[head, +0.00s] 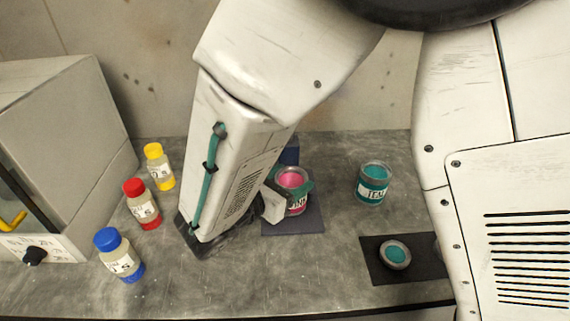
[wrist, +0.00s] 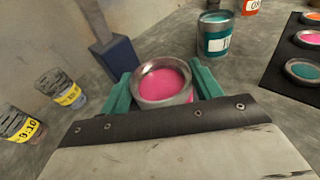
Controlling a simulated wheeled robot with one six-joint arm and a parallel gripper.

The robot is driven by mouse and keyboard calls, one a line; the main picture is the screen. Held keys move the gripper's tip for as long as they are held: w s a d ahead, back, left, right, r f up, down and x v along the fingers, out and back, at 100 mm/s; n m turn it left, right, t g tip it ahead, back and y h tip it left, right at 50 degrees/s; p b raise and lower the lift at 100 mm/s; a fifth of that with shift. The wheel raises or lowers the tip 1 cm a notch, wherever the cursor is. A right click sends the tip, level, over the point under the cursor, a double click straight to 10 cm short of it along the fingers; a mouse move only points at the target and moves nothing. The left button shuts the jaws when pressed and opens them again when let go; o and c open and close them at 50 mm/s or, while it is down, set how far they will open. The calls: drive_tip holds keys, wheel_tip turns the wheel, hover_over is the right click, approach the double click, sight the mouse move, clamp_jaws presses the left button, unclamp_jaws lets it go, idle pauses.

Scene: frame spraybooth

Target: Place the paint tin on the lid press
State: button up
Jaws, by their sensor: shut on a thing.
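A paint tin with pink paint (head: 293,180) is held between the teal fingers of my gripper (head: 288,192). In the wrist view the open-topped pink tin (wrist: 162,84) looks upright between both fingers of my gripper (wrist: 163,88). The lid press shows as a dark blue flat base (head: 308,219) with a blue post (head: 290,153) behind the tin. The post also stands beyond the left finger in the wrist view (wrist: 117,57). The tin is over the press base in the head view; I cannot tell whether it touches it. My arm hides part of the base.
A teal paint tin (head: 373,186) stands right of the press. A black mat (head: 376,270) carries a teal lid (head: 395,254); more lids show in the wrist view. Yellow-capped (head: 160,170), red-capped (head: 143,207) and blue-capped (head: 120,258) bottles stand left, beside a grey cabinet (head: 60,110).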

drive_tip(key=o, duration=1.3)
drive_tip(key=shift+f, duration=0.1)
